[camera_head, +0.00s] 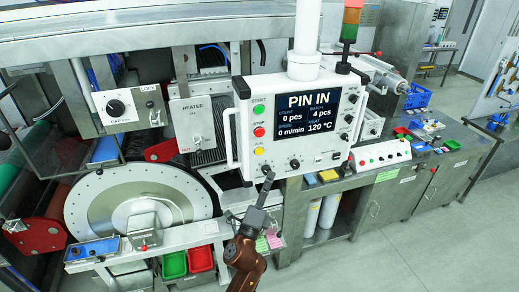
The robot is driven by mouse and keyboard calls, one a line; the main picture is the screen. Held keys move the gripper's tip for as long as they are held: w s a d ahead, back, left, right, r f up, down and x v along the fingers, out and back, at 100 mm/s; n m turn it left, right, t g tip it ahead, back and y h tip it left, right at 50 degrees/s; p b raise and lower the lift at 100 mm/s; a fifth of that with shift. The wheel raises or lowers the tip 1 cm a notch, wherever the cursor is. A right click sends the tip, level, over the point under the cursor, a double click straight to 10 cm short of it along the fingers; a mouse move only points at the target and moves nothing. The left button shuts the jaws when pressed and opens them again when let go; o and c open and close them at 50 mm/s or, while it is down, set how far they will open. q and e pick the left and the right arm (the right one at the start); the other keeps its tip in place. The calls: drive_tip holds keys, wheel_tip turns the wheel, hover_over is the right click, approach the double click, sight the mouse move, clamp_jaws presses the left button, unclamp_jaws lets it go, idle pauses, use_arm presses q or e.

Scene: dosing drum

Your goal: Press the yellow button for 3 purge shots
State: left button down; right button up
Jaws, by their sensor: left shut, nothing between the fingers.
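The control panel (309,92) hangs at the centre with a dark screen (307,115) reading PIN IN, count 0 pcs, batch 4 pcs, speed 0 m/min, heat 120 °C. The yellow button (259,151) is at the panel's lower left, below the green START button (258,110) and the red STOP button (258,132). My left gripper (268,176) is shut and empty, its tips pointing up just below and slightly right of the yellow button. The tips look apart from the button; depth is hard to judge. My right gripper is out of view.
Black knobs (294,164) line the panel's bottom and right edges. A white handle (229,138) sticks out at its left. The large drum disc (138,205) lies left, with green (174,265) and red (201,259) bins below. A button box (381,154) stands right.

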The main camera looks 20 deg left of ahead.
sight(259, 151)
use_arm(q)
drive_tip(key=shift+s+r, duration=0.15)
drive_tip(key=shift+r, duration=0.4)
drive_tip(key=shift+s+r, duration=0.15)
drive_tip(key=shift+r, duration=0.35)
drive_tip(key=shift+w+a+b, duration=0.25)
drive_tip(key=shift+w+a, duration=0.55)
drive_tip(key=shift+w, duration=0.4)
drive_tip(key=shift+w+a+b, duration=0.2)
drive_tip(key=shift+w+a, duration=0.65)
drive_tip(key=shift+w, duration=0.4)
drive_tip(key=shift+w+a+b, duration=0.25)
drive_tip(key=shift+w+a, duration=0.55)
drive_tip(key=shift+w, duration=0.4)
drive_tip(key=shift+w, duration=0.1)
drive_tip(key=shift+w+a, duration=0.2)
drive_tip(key=shift+w, duration=0.05)
